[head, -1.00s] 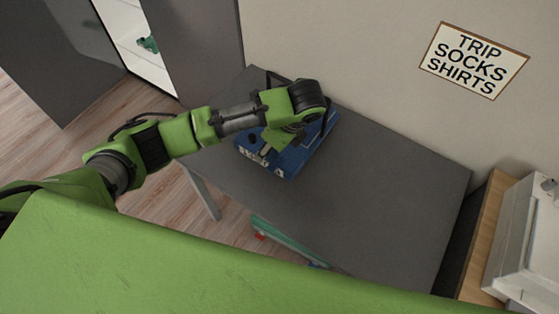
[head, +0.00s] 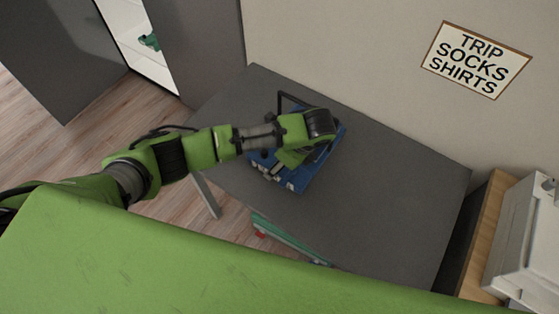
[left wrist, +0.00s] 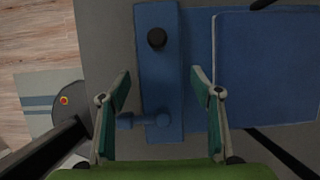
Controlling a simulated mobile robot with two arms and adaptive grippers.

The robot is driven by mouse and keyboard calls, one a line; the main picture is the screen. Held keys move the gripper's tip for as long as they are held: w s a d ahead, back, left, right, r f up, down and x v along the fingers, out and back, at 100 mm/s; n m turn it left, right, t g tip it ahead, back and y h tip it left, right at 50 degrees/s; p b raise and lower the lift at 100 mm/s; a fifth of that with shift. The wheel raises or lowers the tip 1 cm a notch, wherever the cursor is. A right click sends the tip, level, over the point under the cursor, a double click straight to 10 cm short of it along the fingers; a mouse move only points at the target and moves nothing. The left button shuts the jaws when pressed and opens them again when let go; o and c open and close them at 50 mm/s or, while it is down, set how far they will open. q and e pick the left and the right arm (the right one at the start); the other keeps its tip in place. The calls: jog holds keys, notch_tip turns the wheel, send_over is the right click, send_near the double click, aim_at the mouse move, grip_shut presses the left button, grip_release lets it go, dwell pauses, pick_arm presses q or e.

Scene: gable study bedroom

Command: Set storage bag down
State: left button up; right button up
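The blue storage bag (head: 312,174) is at the grey table (head: 375,205), below my left gripper (head: 280,168). It has pale marks on its near edge. I cannot tell whether its whole underside touches the tabletop. In the left wrist view the bag's blue surface (left wrist: 265,70) fills the right side, with a blue strip and a dark round knob in the middle. My left gripper (left wrist: 160,80) has its fingers apart on either side of the strip, with gaps visible. The wrist hides part of the bag in the head view. My right gripper is not in view.
A wall sign (head: 475,58) reads TRIP SOCKS SHIRTS. A white unit (head: 525,245) stands at the right. A green thing (head: 285,243) shows below the table's near edge. The table's right part is bare. A dark cabinet stands at the left.

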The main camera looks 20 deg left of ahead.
pick_arm(q)
jog(key=shift+r, duration=0.15)
jog(key=v, duration=1)
jog(key=shift+w+d+r+p, duration=0.1)
jog(key=shift+d+r+p, duration=0.05)
jog(key=shift+r+p, duration=0.25)
jog(key=shift+d+r, duration=0.2)
jog(key=shift+r, duration=0.25)
jog(key=shift+s+f, duration=0.1)
jog(key=shift+s, duration=0.1)
